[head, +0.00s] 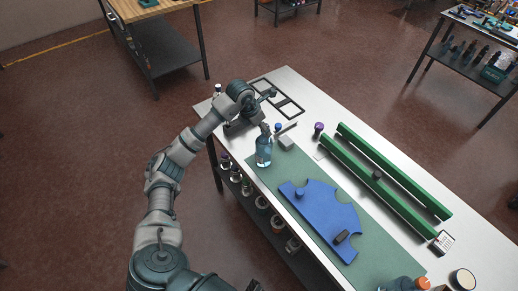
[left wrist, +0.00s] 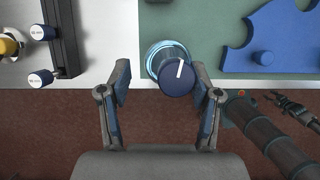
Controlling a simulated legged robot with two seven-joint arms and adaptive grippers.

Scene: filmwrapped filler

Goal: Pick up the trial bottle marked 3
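A light blue clear bottle (head: 264,152) stands upright at the near left corner of the green mat. In the left wrist view its round dark blue cap (left wrist: 178,77) shows one white stroke; I can read no 3 on it. My left gripper (left wrist: 161,80) is open, its two fingers apart, with the cap between them in that picture; contact cannot be made out. A dark rack (left wrist: 66,40) on the left holds small blue-topped pieces (left wrist: 41,79) with white labels too small to read. A dark arm at the right of the wrist view appears to be my right one (left wrist: 277,99).
A blue notched board (head: 318,212) lies on the green mat (head: 378,250). Two green rails (head: 372,190) lie along the far side of the white table (head: 480,245). A purple-topped item (head: 319,128) stands behind the bottle. Several jars (head: 247,188) show below the table's near edge.

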